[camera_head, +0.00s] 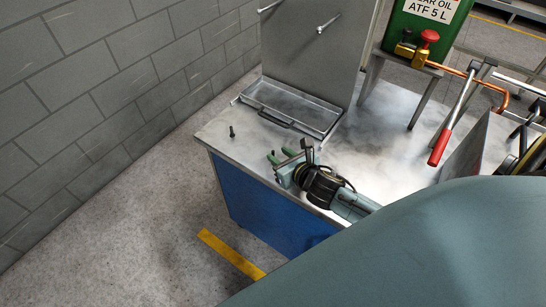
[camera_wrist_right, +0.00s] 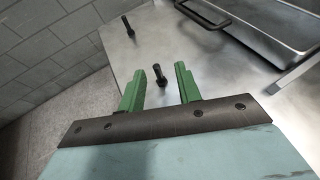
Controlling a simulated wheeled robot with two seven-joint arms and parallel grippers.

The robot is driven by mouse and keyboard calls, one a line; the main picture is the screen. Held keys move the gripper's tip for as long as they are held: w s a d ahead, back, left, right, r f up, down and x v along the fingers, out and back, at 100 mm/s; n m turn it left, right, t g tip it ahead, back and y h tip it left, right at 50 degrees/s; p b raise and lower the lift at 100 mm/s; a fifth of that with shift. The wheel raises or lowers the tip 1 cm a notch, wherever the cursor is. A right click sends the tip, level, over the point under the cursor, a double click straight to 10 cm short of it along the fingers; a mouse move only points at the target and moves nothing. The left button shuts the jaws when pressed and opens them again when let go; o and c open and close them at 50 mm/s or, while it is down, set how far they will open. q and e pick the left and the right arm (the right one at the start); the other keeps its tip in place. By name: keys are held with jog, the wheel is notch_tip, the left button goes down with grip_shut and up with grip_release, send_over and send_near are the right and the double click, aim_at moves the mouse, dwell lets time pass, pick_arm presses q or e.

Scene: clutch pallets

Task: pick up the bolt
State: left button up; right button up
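A dark bolt (camera_head: 232,131) stands upright on the metal table top near its back left corner; a dark bolt (camera_wrist_right: 128,26) also shows at the top of the right wrist view. A second dark bolt (camera_wrist_right: 160,75) appears between the green fingers of my right gripper (camera_wrist_right: 160,70), with clear gaps on both sides. I cannot make out this second bolt in the head view. My right gripper (camera_head: 279,156) is open and empty near the table's left edge, its fingers toward the back left. My left gripper is not in view.
A shallow metal tray (camera_head: 325,123) with a handle lies behind the gripper, before an upright metal panel (camera_head: 312,40). A red-handled tool (camera_head: 440,147) and a green oil container (camera_head: 425,25) are to the right. The table (camera_head: 215,133) ends at the left, near a block wall.

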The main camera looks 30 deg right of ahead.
jog(key=b+x, duration=0.1)
jog(key=x, duration=0.4)
jog(key=shift+a, duration=0.2)
jog(key=shift+w, duration=0.3)
jog(key=c, duration=0.5)
grip_shut()
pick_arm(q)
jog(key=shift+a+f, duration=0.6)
